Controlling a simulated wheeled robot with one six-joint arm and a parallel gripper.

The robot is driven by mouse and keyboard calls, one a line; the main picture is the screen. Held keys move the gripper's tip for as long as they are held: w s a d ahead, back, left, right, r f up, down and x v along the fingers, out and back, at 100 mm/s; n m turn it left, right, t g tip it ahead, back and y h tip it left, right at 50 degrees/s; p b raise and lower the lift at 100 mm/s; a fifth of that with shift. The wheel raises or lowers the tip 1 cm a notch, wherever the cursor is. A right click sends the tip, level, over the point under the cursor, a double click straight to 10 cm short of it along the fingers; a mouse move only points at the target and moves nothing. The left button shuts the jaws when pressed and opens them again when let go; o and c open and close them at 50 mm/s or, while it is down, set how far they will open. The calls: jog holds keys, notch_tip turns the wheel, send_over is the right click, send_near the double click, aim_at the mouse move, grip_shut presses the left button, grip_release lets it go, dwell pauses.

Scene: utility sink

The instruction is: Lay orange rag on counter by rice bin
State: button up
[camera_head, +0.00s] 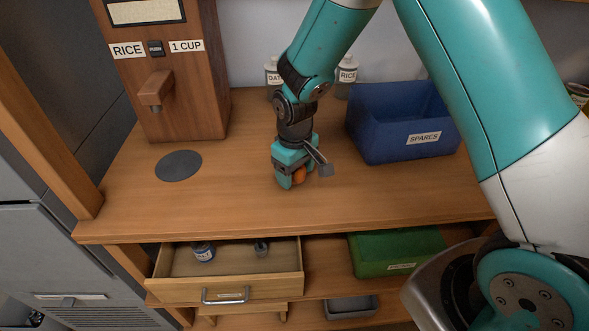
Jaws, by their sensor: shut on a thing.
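The rice bin (190,85) is a tall wooden dispenser with a spout and the labels "RICE" and "1 CUP", standing at the back left of the counter (235,205). My gripper (291,181) points down over the middle of the counter, to the right of the rice bin and apart from it. It is shut on the orange rag (299,175), of which only a small orange bit shows between the jaws. The rest of the rag is hidden by the gripper. I cannot tell whether the rag touches the counter.
A grey disc (179,166) lies before the rice bin. A blue "SPARES" bin (405,130) stands right of my gripper. Labelled bottles (347,78) stand behind. Below, an open drawer (228,285) holds small items, beside a green bin (395,255). Counter between disc and gripper is clear.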

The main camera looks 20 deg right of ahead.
aim_at(295, 179)
jog(key=shift+f, duration=0.25)
jog(key=o, duration=0.9)
jog(key=shift+r, duration=0.15)
notch_tip(295, 179, up, 13)
jog(key=s+b, duration=0.1)
jog(key=b, duration=0.1)
jog(key=s+a+r+y, duration=0.1)
jog(key=s+r, duration=0.1)
jog(key=s, duration=0.5)
jog(key=s+a+r+n+y, duration=0.1)
jog(key=s+a+r+y, duration=0.1)
jog(key=s, duration=0.6)
jog(key=s+a+r+n+y, duration=0.1)
jog(key=s+a+r, duration=0.1)
jog(key=s, duration=0.5)
jog(key=shift+s+r, duration=0.3)
jog(key=shift+r, duration=0.5)
